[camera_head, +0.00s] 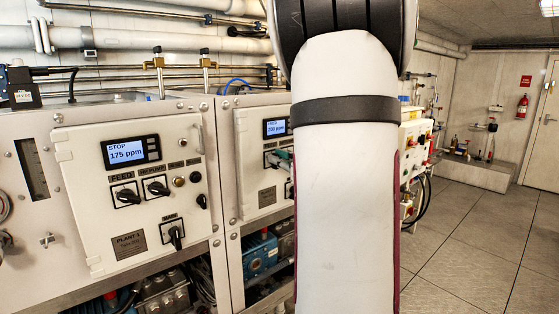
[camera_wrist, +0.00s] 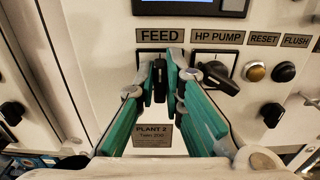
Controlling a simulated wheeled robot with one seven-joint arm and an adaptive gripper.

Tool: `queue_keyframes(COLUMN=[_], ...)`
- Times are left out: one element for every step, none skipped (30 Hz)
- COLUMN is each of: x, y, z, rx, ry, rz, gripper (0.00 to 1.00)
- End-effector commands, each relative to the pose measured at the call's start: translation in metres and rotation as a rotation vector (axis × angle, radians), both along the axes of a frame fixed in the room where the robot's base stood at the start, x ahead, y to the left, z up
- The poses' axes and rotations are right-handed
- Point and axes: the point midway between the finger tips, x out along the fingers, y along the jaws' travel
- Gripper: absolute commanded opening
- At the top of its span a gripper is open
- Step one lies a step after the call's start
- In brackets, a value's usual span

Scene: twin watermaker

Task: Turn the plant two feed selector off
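The plant two feed selector (camera_wrist: 160,82) is a black knob under the FEED label in the wrist view. Its handle stands upright in the picture. My gripper (camera_wrist: 160,78) has its teal fingers on either side of this handle, close against it with almost no gap. Their inner faces and the contact are partly hidden. In the head view my arm covers much of the plant two panel (camera_head: 246,165). Only part of my teal gripper (camera_head: 284,156) shows there, at the panel. The plant two display (camera_head: 276,128) shows STOP and a ppm reading.
The black HP PUMP knob (camera_wrist: 215,78) sits close to the right of my fingers, turned sideways. The RESET button (camera_wrist: 255,72) and FLUSH button (camera_wrist: 284,72) are further right. The plant one panel (camera_head: 92,190) stands at left. Open tiled floor (camera_head: 470,245) lies at right.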

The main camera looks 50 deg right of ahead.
Motion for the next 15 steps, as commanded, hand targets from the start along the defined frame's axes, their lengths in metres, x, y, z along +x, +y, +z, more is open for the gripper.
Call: queue_keyframes(x=[0.0009, 0.0010, 0.0010, 0.0011, 0.0012, 0.0014, 0.0015, 0.0016, 0.0019, 0.0021, 0.0023, 0.0025, 0.0028, 0.0030, 0.0033], y=[0.0000, 0.0000, 0.0001, 0.0000, 0.0000, 0.0001, 0.0001, 0.0000, 0.0001, 0.0001, 0.0001, 0.0002, 0.0004, 0.0003, 0.0002], z=[0.0003, 0.0003, 0.0003, 0.0003, 0.0003, 0.0003, 0.0002, 0.0001, 0.0000, -0.0002, -0.0004, -0.0005, -0.0006, -0.0009, -0.0013], rx=[-0.001, -0.001, -0.001, -0.001, -0.001, -0.002, -0.004, -0.006, -0.011, -0.016, -0.023, -0.035, -0.044, -0.056, -0.074], ry=[-0.001, -0.001, -0.001, -0.001, -0.001, -0.001, 0.000, -0.001, 0.001, 0.002, 0.003, 0.005, 0.008, 0.010, 0.014], rz=[0.001, 0.001, 0.001, 0.001, 0.001, 0.001, 0.001, 0.001, 0.001, 0.001, 0.001, 0.001, 0.002, 0.001, 0.000], gripper=[0.00, 0.00, 0.00, 0.00, 0.00, 0.00, 0.00, 0.00, 0.00, 0.00, 0.00, 0.00, 0.00, 0.00, 0.00])
